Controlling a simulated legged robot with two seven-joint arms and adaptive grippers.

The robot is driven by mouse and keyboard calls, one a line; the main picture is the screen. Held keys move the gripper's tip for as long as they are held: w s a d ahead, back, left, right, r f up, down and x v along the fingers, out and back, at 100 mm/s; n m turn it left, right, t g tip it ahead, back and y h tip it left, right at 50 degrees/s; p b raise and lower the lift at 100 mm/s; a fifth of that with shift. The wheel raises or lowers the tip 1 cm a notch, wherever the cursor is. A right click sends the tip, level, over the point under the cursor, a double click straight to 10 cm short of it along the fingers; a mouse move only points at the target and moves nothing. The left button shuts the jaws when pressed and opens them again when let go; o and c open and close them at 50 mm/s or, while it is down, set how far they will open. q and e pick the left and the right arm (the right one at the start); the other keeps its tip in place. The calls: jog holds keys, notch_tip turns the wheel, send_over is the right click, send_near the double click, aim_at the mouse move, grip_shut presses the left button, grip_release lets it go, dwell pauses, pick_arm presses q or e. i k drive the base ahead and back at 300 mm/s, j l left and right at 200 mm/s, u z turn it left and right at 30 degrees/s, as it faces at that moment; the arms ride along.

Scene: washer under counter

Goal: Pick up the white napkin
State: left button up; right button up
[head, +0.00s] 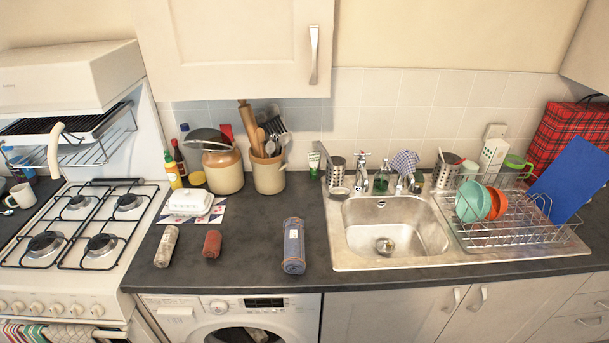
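A rolled whitish-beige cloth (166,246), which looks like the white napkin, lies on the dark counter near its front edge, left of centre. A smaller rolled reddish-brown cloth (212,243) lies just to its right, apart from it. A larger rolled blue-grey cloth (293,246) lies further right, also apart. Nothing covers the pale roll. Neither of my grippers shows in the head view.
A white butter dish (190,201) stands behind the pale roll. Crocks with utensils (268,171) stand at the back. The gas hob (86,225) is left, the sink (393,228) and dish rack (505,215) right. The washer (230,318) sits below. Counter around the rolls is clear.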

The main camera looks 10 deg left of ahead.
aim_at(162, 256)
jog(key=u, duration=1.45)
